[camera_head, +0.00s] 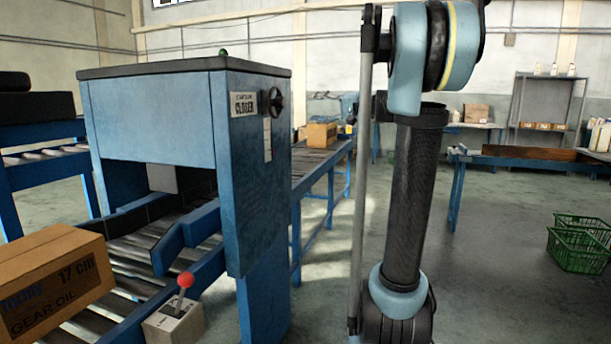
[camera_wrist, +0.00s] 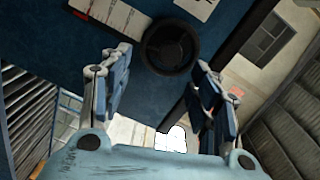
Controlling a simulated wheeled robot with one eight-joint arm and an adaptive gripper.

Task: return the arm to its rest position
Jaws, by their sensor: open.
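My arm stands upright right of centre in the head view, and its gripper is out of that frame. In the wrist view my gripper (camera_wrist: 165,100) is open, with its two fingers apart and nothing between them. Beyond the fingertips is a dark round knob (camera_wrist: 170,46) on a blue panel. The blue carton closer machine (camera_head: 155,110) stands at the left in the head view. A black handwheel (camera_head: 275,102) is on its side, by the sign.
A gear oil carton (camera_head: 52,280) lies on the roller conveyor at the front left. A control box with a red-knobbed lever (camera_head: 184,281) stands beside it. Another carton (camera_head: 321,134) is farther back. Green crates (camera_head: 578,245) sit on the floor at the right. Open floor lies right of my arm.

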